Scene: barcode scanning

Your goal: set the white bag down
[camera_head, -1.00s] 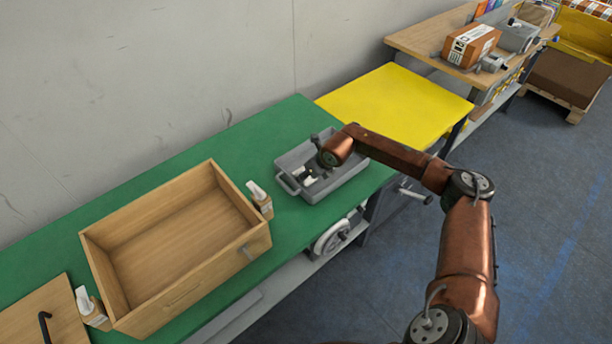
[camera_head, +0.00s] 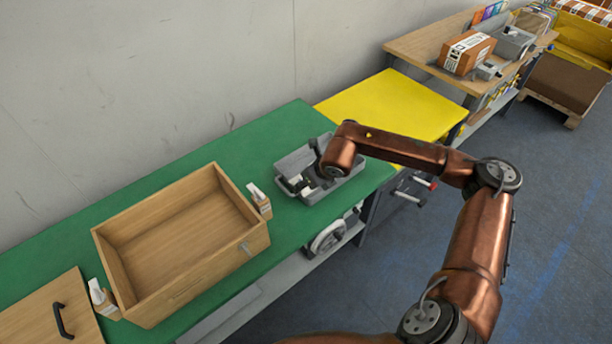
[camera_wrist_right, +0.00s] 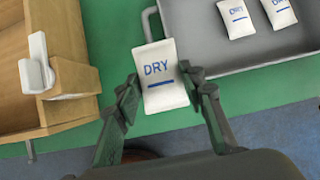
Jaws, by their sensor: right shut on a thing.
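The white bag (camera_wrist_right: 158,68), marked DRY with a blue bar, is between the two fingers of my right gripper (camera_wrist_right: 163,88) in the right wrist view. The fingers are shut on its sides. Green bench top shows around the bag, with the grey bin (camera_wrist_right: 262,62) just to its right. Two similar white bags (camera_wrist_right: 237,17) (camera_wrist_right: 279,11) lie in that bin. In the head view my right wrist hangs over the grey bin (camera_head: 350,183) and hides much of the gripper and bag. My left gripper is out of view.
An open wooden drawer box (camera_head: 180,245) stands on the green bench (camera_head: 130,205), left of the bin. A small holder with a white part (camera_head: 259,198) is at its right side. A yellow table (camera_head: 400,105) adjoins the bench. Bare green surface lies behind the box.

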